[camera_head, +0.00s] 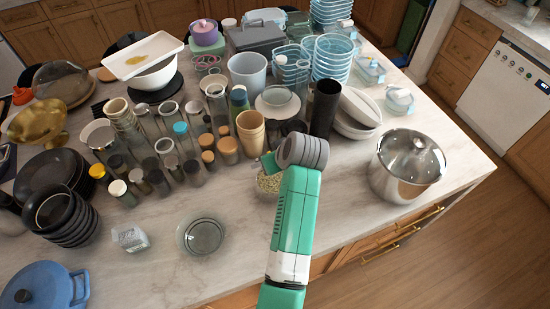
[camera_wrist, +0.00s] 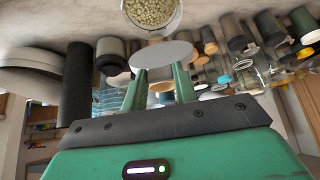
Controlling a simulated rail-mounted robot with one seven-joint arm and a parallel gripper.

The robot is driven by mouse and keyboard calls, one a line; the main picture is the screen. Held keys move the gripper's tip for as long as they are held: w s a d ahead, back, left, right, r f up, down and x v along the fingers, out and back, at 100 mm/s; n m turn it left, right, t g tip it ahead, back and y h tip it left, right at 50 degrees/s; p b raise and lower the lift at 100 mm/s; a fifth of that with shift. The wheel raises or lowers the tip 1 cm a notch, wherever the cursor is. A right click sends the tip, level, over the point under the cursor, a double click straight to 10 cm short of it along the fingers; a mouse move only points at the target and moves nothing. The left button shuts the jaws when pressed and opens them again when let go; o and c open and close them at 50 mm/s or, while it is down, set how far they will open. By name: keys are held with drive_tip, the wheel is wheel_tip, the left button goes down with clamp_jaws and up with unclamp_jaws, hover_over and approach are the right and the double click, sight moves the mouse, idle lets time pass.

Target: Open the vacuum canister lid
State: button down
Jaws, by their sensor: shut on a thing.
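The clear vacuum canister (camera_head: 268,184) holds pale green-beige pellets and stands on the counter, partly hidden by my arm in the head view. In the wrist view, the canister (camera_wrist: 151,12) shows at the top edge, cut off by the frame. A flat grey disc, seemingly its lid (camera_wrist: 160,54), sits between my two green fingertips. My gripper (camera_wrist: 160,76) is shut on this lid. The lid is right beside the canister's rim in the picture; I cannot tell whether they touch. In the head view, my gripper (camera_head: 269,163) is over the canister and the lid is hidden.
Wooden-coloured cups (camera_head: 251,132) and a tall black cylinder (camera_head: 324,108) stand close behind my gripper. Many jars crowd the counter to the left. A steel pot (camera_head: 406,165) stands at the right. A glass dish (camera_head: 201,234) lies at the front, with bare counter around it.

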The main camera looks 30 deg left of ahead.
idle(0.7)
drive_tip(key=c, duration=1.1)
unclamp_jaws()
drive_tip(key=shift+d, duration=0.1)
drive_tip(key=b+v, duration=0.1)
drive_tip(key=v, duration=0.6)
drive_tip(key=shift+s+d+r, duration=0.15)
drive_tip(key=shift+r, duration=0.2)
